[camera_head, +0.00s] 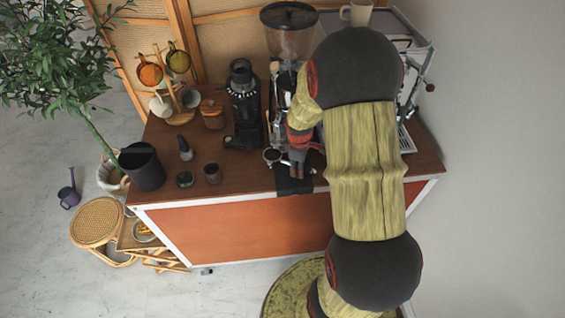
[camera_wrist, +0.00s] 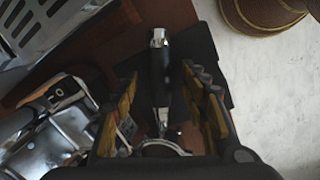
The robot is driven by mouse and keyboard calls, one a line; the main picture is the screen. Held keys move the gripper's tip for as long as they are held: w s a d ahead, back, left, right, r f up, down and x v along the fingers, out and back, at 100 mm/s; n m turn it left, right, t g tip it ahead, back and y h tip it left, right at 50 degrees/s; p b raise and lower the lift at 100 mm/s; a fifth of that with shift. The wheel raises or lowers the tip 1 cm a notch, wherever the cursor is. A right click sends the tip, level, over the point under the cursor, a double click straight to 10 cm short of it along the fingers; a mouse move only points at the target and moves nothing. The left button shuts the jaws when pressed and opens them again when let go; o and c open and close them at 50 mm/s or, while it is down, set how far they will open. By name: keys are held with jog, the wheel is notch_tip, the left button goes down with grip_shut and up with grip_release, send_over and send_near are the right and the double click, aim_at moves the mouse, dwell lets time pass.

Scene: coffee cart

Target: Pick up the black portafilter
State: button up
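The black portafilter (camera_wrist: 159,75) lies between the two fingers of my gripper (camera_wrist: 162,85) in the wrist view. Its black handle with a silver end cap points up the picture, and its metal head is partly hidden at the bottom by the gripper body. Gaps show between the handle and both fingers, so my gripper is open around it. In the head view my gripper (camera_head: 298,166) reaches down at the cart's front edge, over a black mat (camera_head: 293,188). A round metal part of the portafilter (camera_head: 272,155) shows just left of it, and the handle is mostly hidden.
The grinder (camera_head: 290,40) stands behind my gripper. The espresso machine (camera_head: 415,80) is to the right, partly behind my arm. A black brewer (camera_head: 243,105), small cups and a tamper (camera_head: 185,150) stand to the left. A stool (camera_head: 98,222) is on the floor.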

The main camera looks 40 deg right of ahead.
jog(key=shift+c, duration=1.2)
grip_shut()
